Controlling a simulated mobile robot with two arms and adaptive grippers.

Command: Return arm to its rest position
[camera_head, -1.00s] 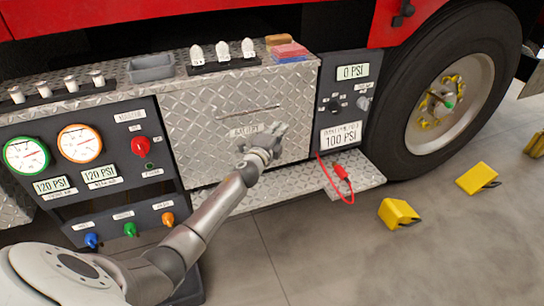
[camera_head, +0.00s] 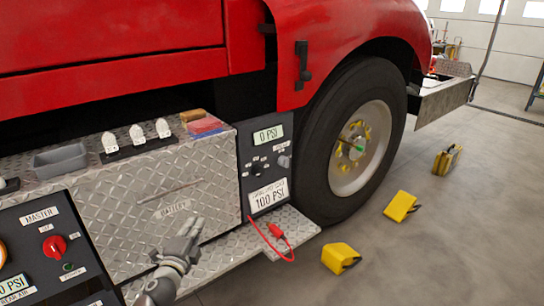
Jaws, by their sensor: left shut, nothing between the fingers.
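My left gripper (camera_head: 186,232) is shut and empty. It comes in from the bottom edge and shows in front of the diamond-plate battery box (camera_head: 140,215), just below its label. I cannot tell whether it touches the plate. My right gripper is not in view.
A panel (camera_head: 265,165) reading 0 PSI and 100 PSI stands right of the box, with a red hose (camera_head: 262,235) on the step below. The truck's wheel (camera_head: 355,145) is beyond. Several yellow chocks (camera_head: 340,257) lie on the otherwise open floor at right.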

